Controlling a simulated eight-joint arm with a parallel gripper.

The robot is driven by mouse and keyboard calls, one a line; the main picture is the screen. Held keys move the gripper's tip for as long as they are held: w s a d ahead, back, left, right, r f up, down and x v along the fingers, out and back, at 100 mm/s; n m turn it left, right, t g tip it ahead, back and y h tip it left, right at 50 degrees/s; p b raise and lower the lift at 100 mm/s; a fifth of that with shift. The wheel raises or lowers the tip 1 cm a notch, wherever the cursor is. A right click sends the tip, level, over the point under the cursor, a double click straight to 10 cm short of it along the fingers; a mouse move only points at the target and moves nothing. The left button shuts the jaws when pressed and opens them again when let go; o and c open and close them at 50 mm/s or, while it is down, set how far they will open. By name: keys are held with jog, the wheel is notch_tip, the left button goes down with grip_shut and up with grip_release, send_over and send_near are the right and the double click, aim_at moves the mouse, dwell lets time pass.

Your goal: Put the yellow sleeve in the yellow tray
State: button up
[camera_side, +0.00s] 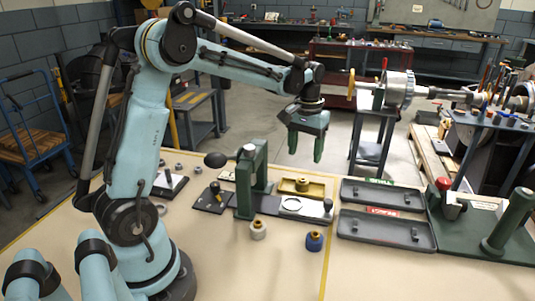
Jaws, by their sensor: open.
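The yellow tray (318,191) lies on the table right of the green press frame. A small yellow piece (302,184), which looks like the yellow sleeve, sits inside the tray; its detail is too small to be certain. My gripper (305,156) has green fingers pointing down. It is open and empty, above and behind the yellow tray, well clear of it.
A green press frame (243,182) with a black knob stands left of the tray. Two dark trays (384,229) lie to the right, beside a green fixture (512,223). A pale piece (258,231) and a blue piece (314,242) stand in front.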

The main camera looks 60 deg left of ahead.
jog(key=s+d+r+m+t, duration=0.3)
jog(key=s+d+r+t, duration=0.1)
jog(key=s+d+r, duration=0.3)
jog(key=s+d+f+m+t, duration=0.2)
jog(key=s+d+f+t, duration=0.1)
jog(key=s+d, duration=0.2)
jog(key=shift+s+f, duration=0.4)
jog(key=shift+s, duration=0.5)
jog(key=shift+d, duration=0.1)
dwell(0.6)
